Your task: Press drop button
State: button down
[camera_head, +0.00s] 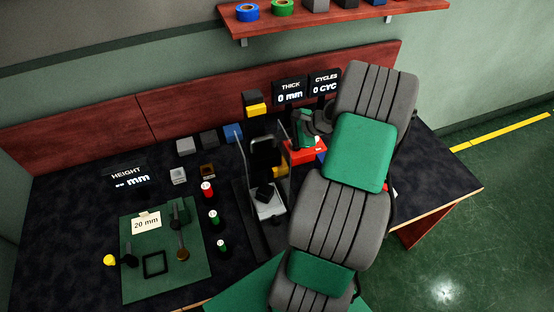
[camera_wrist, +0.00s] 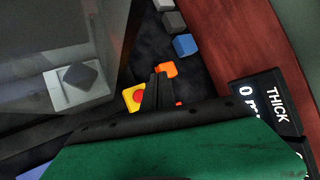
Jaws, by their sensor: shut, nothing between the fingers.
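A yellow box with a red round button (camera_wrist: 138,97) shows in the wrist view, left of my fingers; I take it as the drop button. My gripper (camera_wrist: 158,78) is shut and empty, its dark fingers together. The fingertips are close beside the button in the picture; I cannot tell whether they touch the box. An orange piece (camera_wrist: 167,69) lies just past the fingertips. In the head view my arm covers much of this area, and I cannot make out the button there.
A clear-walled station holds a dark block (camera_head: 265,192) on a light plate (camera_head: 270,208). A blue cube (camera_head: 233,132) and grey cubes stand near the back panel. The THICK display (camera_head: 290,91) reads 0 mm. A green mat (camera_head: 190,275) with tools lies at the left.

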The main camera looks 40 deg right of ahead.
notch_tip(320, 180, down, 7)
jog(key=b, duration=0.6)
jog(key=shift+r, duration=0.2)
notch_tip(320, 180, down, 2)
jog(key=shift+f+b, duration=0.1)
jog(key=shift+b, duration=0.5)
dwell(0.9)
jog(key=shift+f, duration=0.4)
